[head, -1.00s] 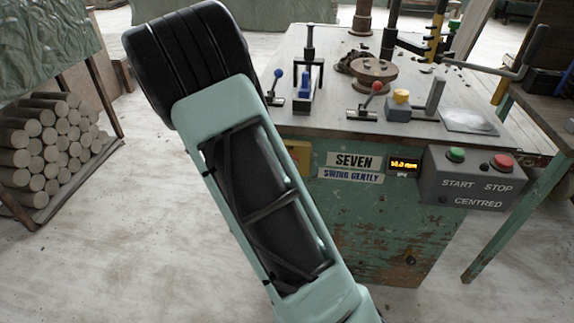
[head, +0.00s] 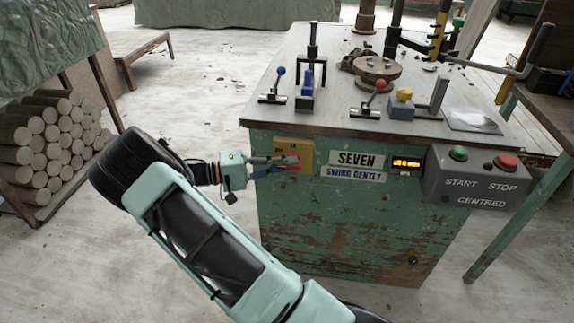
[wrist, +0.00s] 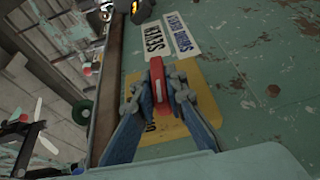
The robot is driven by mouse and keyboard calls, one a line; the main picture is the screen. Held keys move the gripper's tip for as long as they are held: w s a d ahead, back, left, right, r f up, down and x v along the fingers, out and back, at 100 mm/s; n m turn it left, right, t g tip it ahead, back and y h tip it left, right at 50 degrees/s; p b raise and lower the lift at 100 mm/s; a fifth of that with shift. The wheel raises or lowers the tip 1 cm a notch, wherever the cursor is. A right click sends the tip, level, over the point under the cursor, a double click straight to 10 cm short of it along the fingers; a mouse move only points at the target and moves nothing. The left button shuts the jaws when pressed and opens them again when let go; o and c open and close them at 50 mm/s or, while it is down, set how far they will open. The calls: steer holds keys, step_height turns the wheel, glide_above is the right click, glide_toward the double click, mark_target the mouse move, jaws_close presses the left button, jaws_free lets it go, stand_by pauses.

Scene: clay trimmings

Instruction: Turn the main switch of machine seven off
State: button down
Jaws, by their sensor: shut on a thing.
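Machine seven is a worn green cabinet (head: 345,235) with a "SEVEN" sign (head: 356,159) on its front. Its main switch is a red handle (head: 293,161) on a yellow plate (head: 307,150) at the front's upper left. My gripper (head: 290,163) reaches in from the left with its fingers closed on the red handle. In the wrist view the red handle (wrist: 158,78) stands between the two blue-grey fingers of my gripper (wrist: 161,85), in front of the yellow plate (wrist: 190,95). The plate's lettering is mostly hidden.
A grey START/STOP box (head: 475,182) and a small lit display (head: 406,163) are on the same front, to the right. Levers with blue and red knobs stand on the tabletop (head: 330,118). Stacked clay cylinders (head: 45,145) stand at the left. The floor between is clear.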

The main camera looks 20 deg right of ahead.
steer(key=shift+h, duration=0.3)
stand_by(0.4)
steer(key=c, duration=2)
jaws_free()
steer(key=shift+o, duration=0.2)
steer(key=w+a, duration=0.2)
steer(key=a, duration=0.9)
steer(key=shift+w+a, duration=0.2)
steer(key=shift+a, duration=0.15)
steer(key=shift+f, duration=0.1)
